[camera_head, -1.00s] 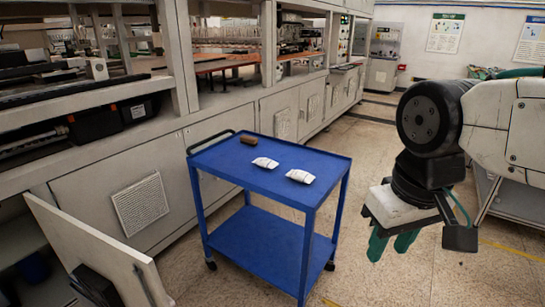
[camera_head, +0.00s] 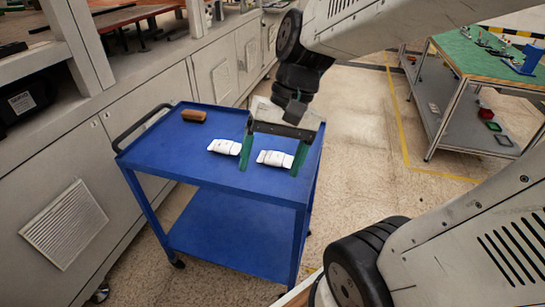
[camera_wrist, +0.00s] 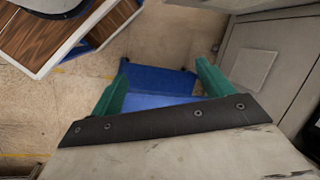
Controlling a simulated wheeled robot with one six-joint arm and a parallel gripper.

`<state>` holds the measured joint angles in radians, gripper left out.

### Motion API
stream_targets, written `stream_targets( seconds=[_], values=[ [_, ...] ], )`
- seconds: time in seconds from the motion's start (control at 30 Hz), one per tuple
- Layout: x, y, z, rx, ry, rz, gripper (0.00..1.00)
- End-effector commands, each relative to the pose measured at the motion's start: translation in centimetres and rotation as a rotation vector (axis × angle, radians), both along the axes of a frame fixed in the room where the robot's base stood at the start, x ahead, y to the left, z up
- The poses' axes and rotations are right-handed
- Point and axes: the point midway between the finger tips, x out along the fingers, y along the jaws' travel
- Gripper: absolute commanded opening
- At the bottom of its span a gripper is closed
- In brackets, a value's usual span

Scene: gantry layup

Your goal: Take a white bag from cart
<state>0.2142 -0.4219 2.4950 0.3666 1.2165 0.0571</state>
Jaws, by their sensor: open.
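Two white bags lie on the top shelf of the blue cart (camera_head: 200,170). The left bag (camera_head: 224,147) lies clear of my gripper. The right bag (camera_head: 275,158) shows between the green fingers of my gripper (camera_head: 271,166) in the head view. The fingers are apart and my gripper is open, over the cart's right part. I cannot tell the exact gap in height between fingertips and bag. In the wrist view both green fingers (camera_wrist: 162,70) are spread, with blue cart surface (camera_wrist: 160,80) between them; no bag shows there.
A brown block (camera_head: 193,115) sits at the cart's back left. The cart's handle (camera_head: 140,127) is at its left end. Grey machine cabinets (camera_head: 110,150) run behind the cart. A green-topped table (camera_head: 480,60) stands at the right, with open floor between.

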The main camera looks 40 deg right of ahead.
Motion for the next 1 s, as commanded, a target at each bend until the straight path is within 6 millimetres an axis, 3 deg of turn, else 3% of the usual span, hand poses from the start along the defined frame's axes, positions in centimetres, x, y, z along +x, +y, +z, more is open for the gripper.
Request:
stream_targets(
  seconds=[0.27, 0.37, 0.5, 0.63, 0.8, 1.0],
  values=[
    [8.6, -3.1, -4.8, 0.399, 0.212, -0.544, 0.8],
    [11.5, -5.6, -7.0, 0.536, 0.272, -0.755, 0.8],
    [15.0, -10.4, -11.0, 0.725, 0.342, -1.06, 0.8],
    [16.9, -15.4, -15.1, 0.88, 0.391, -1.325, 0.8],
    [17.5, -20.2, -19.4, 1.018, 0.427, -1.57, 0.8],
    [17.8, -22.1, -21.5, 1.075, 0.439, -1.673, 0.8]
  ],
)
